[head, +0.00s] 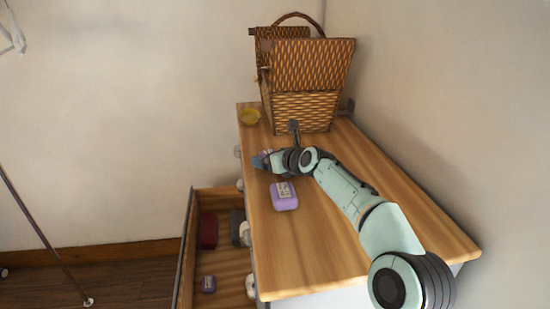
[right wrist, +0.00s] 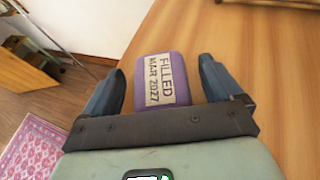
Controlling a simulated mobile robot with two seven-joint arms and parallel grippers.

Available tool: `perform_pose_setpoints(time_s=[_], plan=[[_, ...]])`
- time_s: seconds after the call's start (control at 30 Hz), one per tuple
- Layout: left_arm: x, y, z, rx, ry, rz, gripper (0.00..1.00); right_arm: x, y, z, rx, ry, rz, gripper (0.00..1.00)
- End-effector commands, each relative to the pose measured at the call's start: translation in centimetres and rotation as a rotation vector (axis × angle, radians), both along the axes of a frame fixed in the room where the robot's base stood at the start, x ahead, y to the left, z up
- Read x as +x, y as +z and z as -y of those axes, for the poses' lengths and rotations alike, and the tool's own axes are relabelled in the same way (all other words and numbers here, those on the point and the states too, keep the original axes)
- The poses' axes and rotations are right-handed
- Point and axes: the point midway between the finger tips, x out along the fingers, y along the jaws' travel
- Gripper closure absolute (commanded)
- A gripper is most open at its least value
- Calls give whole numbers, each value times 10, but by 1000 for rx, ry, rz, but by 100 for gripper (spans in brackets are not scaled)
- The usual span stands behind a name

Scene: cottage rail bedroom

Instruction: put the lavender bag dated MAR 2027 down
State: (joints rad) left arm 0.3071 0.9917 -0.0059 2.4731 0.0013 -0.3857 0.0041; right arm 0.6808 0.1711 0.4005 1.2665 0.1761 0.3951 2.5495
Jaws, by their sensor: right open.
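The lavender bag dated MAR 2027 (right wrist: 156,80) lies on the wooden dresser top in the right wrist view, its label reading "FILLED MAR 2027". My right gripper (right wrist: 160,92) is open around it, with a finger on each side and visible gaps between fingers and bag. In the head view my right gripper (head: 262,160) is low over the dresser's left edge and mostly hides that bag. A second lavender bag (head: 285,199) with an unreadable label lies on the dresser top, nearer the front. My left gripper is not in view.
An open drawer (head: 184,250) on the left holds a small purple item (head: 209,284), a dark red item (head: 208,231) and others. The dresser top (head: 310,250) is clear at the front.

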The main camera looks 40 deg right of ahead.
Motion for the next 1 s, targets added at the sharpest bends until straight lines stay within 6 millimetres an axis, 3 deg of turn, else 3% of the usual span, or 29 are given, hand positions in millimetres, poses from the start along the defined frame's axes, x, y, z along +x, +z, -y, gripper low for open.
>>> perform_pose_setpoints(time_s=[0.17,0.6,0.8,1.0], plan=[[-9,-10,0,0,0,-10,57,-17,4,-1,-4,-3,-1,7],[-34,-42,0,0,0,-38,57,-101,40,-11,-2,-1,1,7],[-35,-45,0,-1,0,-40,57,-120,50,-13,-1,-1,1,7],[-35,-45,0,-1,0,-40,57,-123,51,-14,0,0,-1,7]])
